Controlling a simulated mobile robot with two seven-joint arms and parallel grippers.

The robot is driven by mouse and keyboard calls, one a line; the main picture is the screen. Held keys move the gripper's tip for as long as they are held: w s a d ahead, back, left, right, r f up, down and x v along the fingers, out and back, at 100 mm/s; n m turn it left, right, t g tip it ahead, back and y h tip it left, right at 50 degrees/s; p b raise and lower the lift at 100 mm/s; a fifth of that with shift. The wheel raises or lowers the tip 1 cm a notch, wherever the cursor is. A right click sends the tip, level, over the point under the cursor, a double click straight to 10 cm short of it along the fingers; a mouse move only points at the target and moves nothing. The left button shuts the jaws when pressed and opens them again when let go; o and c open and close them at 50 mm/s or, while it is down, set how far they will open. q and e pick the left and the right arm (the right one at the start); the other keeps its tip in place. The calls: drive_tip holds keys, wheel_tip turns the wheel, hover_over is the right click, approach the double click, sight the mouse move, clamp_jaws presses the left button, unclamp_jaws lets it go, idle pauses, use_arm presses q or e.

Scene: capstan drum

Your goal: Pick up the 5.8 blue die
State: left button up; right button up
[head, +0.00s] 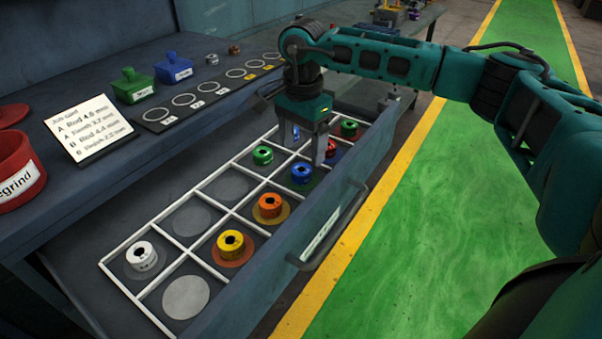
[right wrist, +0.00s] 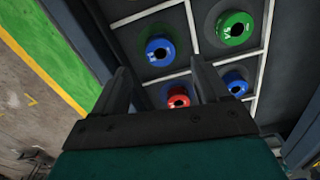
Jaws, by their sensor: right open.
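Two blue dies sit in the open drawer. One blue die (head: 302,173) is in the right-hand row, just nearer than my right gripper; it also shows in the right wrist view (right wrist: 160,49). The other blue die (head: 296,132) is mostly hidden behind a finger in the head view but shows in the right wrist view (right wrist: 236,83). I cannot read which is 5.8. My right gripper (head: 307,152) points down over the drawer, open and empty. In the right wrist view, a red die (right wrist: 179,98) shows between its fingers (right wrist: 161,78). My left gripper is out of view.
The drawer (head: 330,215) has white dividers and other dies: green (head: 262,155), another green (head: 349,128), orange (head: 270,206), yellow (head: 231,243) and white (head: 141,255). The bench (head: 115,175) holds a job card (head: 90,128), lidded boxes and a ring strip.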

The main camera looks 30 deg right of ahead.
sight(302, 168)
drive_tip(key=shift+f, duration=2.7)
drive_tip(key=c, duration=1.3)
drive_tip(key=shift+w, duration=0.1)
drive_tip(key=shift+c, duration=0.2)
drive_tip(key=shift+r, duration=0.2)
